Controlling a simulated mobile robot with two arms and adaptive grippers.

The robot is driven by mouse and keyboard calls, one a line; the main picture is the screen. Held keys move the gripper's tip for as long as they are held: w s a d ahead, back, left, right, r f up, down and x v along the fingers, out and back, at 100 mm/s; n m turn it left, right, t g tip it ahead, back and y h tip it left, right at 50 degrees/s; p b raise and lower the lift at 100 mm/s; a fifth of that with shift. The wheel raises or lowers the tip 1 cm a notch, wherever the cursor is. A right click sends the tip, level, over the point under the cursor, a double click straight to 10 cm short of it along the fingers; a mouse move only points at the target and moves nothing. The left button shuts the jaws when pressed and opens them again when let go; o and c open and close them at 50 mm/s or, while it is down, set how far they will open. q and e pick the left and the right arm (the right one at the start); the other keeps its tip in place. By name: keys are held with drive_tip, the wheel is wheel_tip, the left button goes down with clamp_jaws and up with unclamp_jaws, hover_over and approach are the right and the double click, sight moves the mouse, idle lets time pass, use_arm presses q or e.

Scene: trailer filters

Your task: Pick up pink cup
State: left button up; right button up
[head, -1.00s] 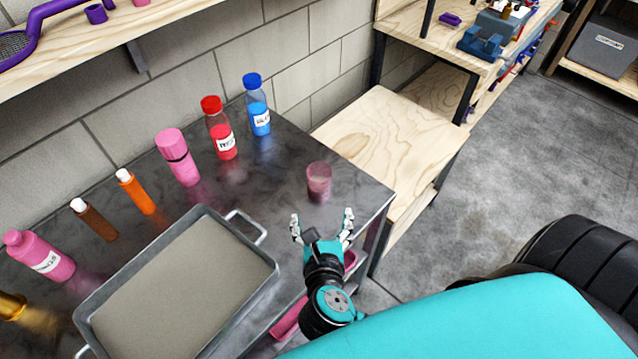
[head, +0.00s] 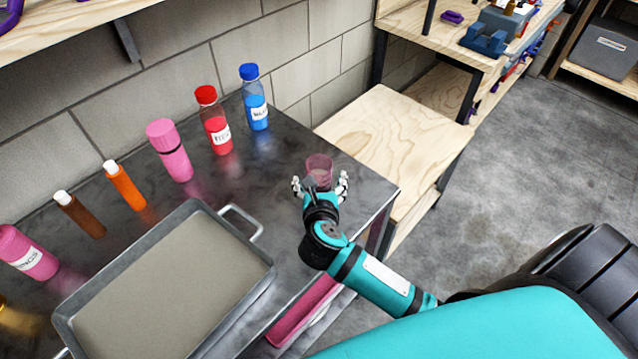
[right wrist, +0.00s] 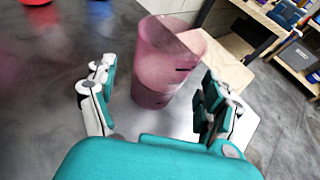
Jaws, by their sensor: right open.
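The pink cup (head: 319,169) is a see-through pink tumbler standing upright on the dark metal table (head: 275,200) near its right end. My right gripper (head: 320,184) is open, with its fingers low on either side of the cup in the head view. In the right wrist view the cup (right wrist: 167,62) stands just ahead of and between the two spread fingers of the gripper (right wrist: 158,97). I cannot tell whether a finger touches it. My left gripper is not in view.
A grey metal tray (head: 258,278) lies left of my right arm. A pink flask (head: 170,150), a red bottle (head: 214,120), a blue bottle (head: 255,98) and small orange (head: 125,185) and brown bottles (head: 80,215) line the wall side. A wooden shelf (head: 390,130) adjoins on the right.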

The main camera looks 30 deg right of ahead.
drive_tip(key=x, duration=0.3)
drive_tip(key=shift+s+a+f+b, duration=0.1)
drive_tip(key=shift+f+b, duration=0.05)
drive_tip(key=shift+b, duration=0.2)
drive_tip(key=shift+s, duration=0.1)
drive_tip(key=shift+c, duration=0.7)
drive_tip(key=c, duration=1.2)
drive_tip(key=shift+r, duration=0.3)
